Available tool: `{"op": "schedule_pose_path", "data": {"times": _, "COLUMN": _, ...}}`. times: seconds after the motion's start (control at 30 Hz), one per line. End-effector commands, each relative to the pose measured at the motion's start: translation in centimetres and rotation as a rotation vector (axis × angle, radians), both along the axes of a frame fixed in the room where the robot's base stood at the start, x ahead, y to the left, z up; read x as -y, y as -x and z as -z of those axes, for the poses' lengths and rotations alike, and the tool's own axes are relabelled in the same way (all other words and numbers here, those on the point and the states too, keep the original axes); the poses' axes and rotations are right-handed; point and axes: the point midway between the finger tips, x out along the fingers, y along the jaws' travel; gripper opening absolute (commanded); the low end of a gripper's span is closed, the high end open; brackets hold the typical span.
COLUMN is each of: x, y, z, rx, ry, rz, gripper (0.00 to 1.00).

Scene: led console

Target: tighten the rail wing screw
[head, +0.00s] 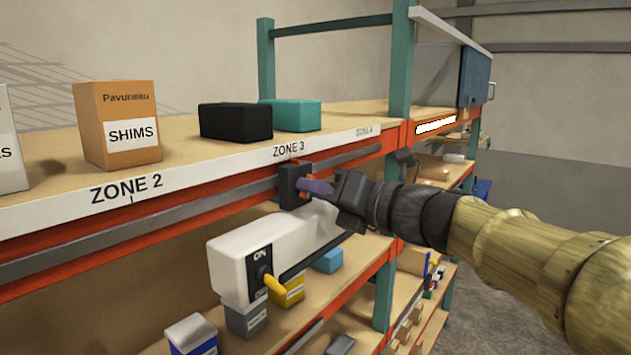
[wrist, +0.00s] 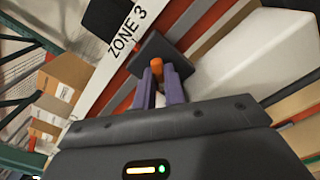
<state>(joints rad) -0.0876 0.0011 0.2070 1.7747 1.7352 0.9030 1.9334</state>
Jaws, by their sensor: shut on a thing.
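An orange wing screw (wrist: 157,66) sits on a black block (head: 291,187) mounted on the grey rail (head: 155,221) below the ZONE 3 label. In the wrist view the black block (wrist: 156,52) lies just beyond my fingertips. My gripper (head: 310,189) comes in from the right, and its purple fingers are shut on the screw. In the wrist view the fingers (wrist: 157,80) stand on either side of the orange screw. In the head view the screw is mostly hidden by the fingers. I cannot tell how tight it is.
A white console (head: 232,270) with a yellow switch lever (head: 275,285) marked ON hangs close below my gripper. A SHIMS box (head: 118,125), a black box (head: 235,122) and a teal box (head: 291,115) stand on the shelf above. A teal upright (head: 401,60) stands behind my arm.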

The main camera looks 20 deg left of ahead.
Motion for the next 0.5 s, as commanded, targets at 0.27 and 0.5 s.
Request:
{"op": "schedule_pose_path", "data": {"times": 0.27, "x": 0.21, "y": -0.24, "z": 0.35, "rx": -0.042, "ry": -0.011, "rz": 0.007, "gripper": 0.0}}
{"op": "schedule_pose_path", "data": {"times": 0.5, "x": 0.17, "y": -0.2, "z": 0.39, "rx": -0.041, "ry": -0.01, "rz": 0.005, "gripper": 0.0}}
